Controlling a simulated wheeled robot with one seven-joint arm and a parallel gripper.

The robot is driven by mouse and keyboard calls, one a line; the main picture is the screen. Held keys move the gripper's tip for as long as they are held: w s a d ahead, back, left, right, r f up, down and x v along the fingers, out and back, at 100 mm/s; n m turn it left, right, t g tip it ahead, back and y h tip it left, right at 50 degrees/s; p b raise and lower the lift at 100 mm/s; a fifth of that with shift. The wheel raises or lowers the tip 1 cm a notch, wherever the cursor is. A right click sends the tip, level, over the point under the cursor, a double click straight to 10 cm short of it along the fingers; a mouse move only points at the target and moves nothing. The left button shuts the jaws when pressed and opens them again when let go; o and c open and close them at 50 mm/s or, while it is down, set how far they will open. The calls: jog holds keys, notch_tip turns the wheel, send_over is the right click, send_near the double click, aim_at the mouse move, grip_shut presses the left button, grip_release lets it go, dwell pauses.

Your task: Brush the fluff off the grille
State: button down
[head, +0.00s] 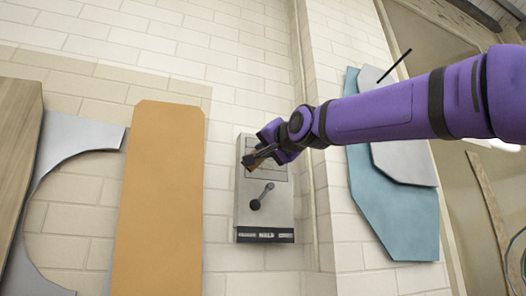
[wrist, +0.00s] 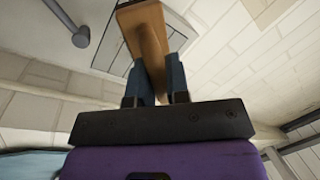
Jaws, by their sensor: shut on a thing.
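A grey wall box (head: 243,215) hangs on the white brick wall in the head view. Its upper part has a dark-outlined panel (head: 279,174), which seems to be the grille; it also shows in the wrist view (wrist: 109,50). My gripper (head: 260,156) is in front of this panel and hides part of it. In the wrist view my gripper (wrist: 157,78) has its two dark fingers shut on a brown wooden piece (wrist: 145,32), likely the brush's handle. The piece points toward the panel; I cannot tell whether it touches. I cannot make out any fluff.
A lever with a dark knob (head: 256,204) sticks out of the box below the panel. An orange board (head: 160,200) leans left of the box. Blue (head: 395,215) and grey (head: 405,160) sheets are to the right. A vertical pipe (head: 304,70) runs beside the box.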

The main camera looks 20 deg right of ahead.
dwell(0.3)
jog(key=s, duration=0.3)
dwell(0.3)
jog(key=shift+w, duration=0.15)
dwell(0.4)
jog(key=shift+y, duration=0.3)
jog(key=shift+d+f+x, duration=0.15)
jog(key=shift+d+x, duration=0.05)
jog(key=shift+x, duration=0.85)
jog(key=shift+d+f+x, duration=0.15)
jog(key=shift+x, duration=0.95)
jog(key=shift+d+f+x, duration=0.15)
jog(key=shift+d+x, duration=0.05)
jog(key=shift+x, duration=0.85)
jog(key=shift+d+x, duration=0.2)
jog(key=shift+x, duration=1)
jog(key=shift+f, duration=0.2)
